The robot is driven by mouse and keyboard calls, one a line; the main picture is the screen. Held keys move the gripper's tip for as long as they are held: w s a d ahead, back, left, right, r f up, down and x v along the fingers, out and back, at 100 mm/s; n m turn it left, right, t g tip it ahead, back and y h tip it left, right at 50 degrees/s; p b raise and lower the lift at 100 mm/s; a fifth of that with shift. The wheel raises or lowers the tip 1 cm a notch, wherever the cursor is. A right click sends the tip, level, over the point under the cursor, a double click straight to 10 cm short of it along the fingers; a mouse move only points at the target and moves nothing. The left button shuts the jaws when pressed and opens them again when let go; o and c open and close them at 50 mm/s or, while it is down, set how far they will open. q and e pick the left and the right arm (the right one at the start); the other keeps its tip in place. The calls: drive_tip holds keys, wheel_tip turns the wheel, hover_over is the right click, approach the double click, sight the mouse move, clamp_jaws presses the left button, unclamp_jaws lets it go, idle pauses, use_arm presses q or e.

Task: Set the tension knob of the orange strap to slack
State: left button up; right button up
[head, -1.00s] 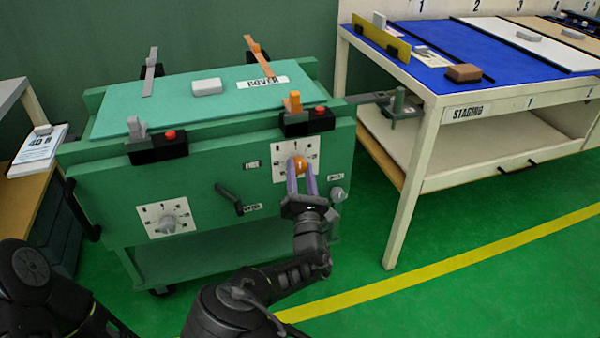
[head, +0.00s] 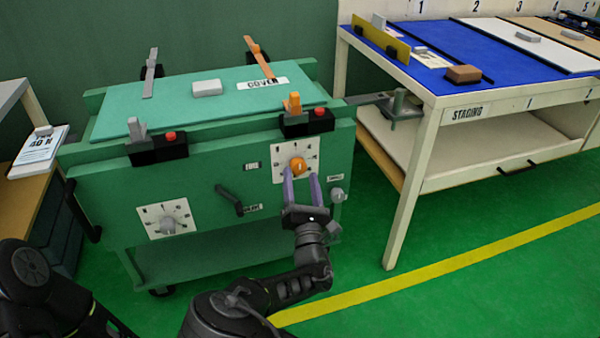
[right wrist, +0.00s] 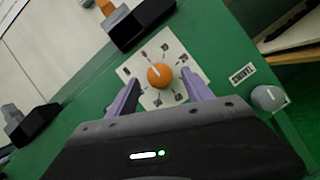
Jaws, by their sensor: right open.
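The orange tension knob (head: 298,165) sits on a white dial plate (head: 280,153) on the front of the green bench. It also shows in the right wrist view (right wrist: 160,75), with a pale pointer line on its face; the dial marks are too small to read. My right gripper (head: 302,178) is open, its two purple fingers apart just below and in front of the knob, not closed on it. The orange strap (head: 260,57) runs over the bench top, with an orange lever (head: 293,101) at the front edge. My left gripper is not in view.
A grey knob on a second dial (head: 168,224) is at the lower left. A white-legged staging table (head: 408,180) stands to the right.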

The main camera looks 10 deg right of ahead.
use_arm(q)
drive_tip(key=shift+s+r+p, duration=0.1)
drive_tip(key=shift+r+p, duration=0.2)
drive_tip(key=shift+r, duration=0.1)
use_arm(e)
drive_tip(key=v, duration=0.5)
drive_tip(key=shift+s+f, duration=0.1)
drive_tip(key=shift+s, duration=0.05)
drive_tip(key=shift+d, duration=0.1)
